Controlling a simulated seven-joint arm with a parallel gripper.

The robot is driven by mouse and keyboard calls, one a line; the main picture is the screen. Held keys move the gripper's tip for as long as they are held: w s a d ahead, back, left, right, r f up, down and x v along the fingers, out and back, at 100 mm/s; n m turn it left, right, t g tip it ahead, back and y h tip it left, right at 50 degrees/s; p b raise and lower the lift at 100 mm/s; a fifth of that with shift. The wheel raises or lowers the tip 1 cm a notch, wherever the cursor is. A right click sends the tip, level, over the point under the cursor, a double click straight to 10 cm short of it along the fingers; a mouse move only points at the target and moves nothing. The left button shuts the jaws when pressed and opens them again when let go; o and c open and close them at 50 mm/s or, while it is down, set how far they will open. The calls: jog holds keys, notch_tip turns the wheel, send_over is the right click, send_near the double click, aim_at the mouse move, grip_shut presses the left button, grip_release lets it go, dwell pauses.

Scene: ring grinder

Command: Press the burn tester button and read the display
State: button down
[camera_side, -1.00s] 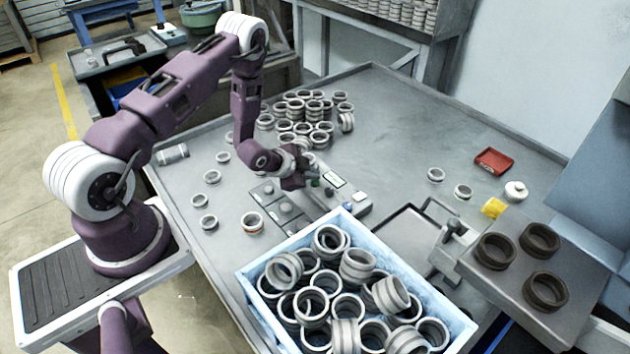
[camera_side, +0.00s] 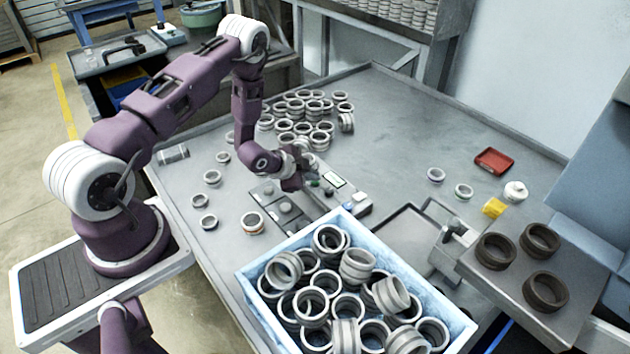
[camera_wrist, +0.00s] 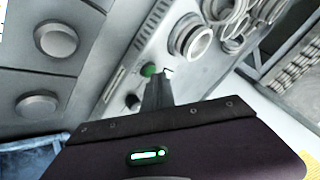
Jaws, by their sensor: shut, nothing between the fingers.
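The burn tester is a grey box (camera_side: 351,203) in the middle of the table, with a small lit display (camera_side: 334,181) on top. Its green button (camera_side: 314,183) also shows in the wrist view (camera_wrist: 148,70), beside a black knob (camera_wrist: 132,102). My gripper (camera_side: 296,186) is shut and empty, just left of the green button in the side view. In the wrist view the closed fingertips (camera_wrist: 156,80) point at the green button and overlap its lower edge. I cannot tell whether they touch it. The display's reading is too small to make out.
Large round grey buttons (camera_wrist: 56,38) sit on a panel beside the tester. A blue crate (camera_side: 256,313) full of metal rings stands in front. Loose rings (camera_side: 305,108) cluster behind my gripper.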

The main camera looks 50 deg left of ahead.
jog(key=shift+r, duration=3.3)
notch_tip(320, 180, up, 15)
jog(key=n+y, duration=0.1)
jog(key=n, duration=0.1)
send_over(313, 183)
jog(key=d, duration=0.2)
jog(key=s+d+r+n+g, duration=0.2)
jog(key=s+d+r, duration=0.4)
jog(key=r, duration=0.4)
jog(key=s+d+r+n+h, duration=0.1)
jog(key=s+d+r+n, duration=0.1)
jog(key=s, duration=1)
jog(key=s+d+r+n+g+h, duration=0.1)
jog(key=s+d+r, duration=0.3)
jog(key=s, duration=0.9)
jog(key=shift+d+r+n+g, duration=0.3)
jog(key=shift+d+r+n, duration=0.1)
jog(key=shift+d, duration=0.7)
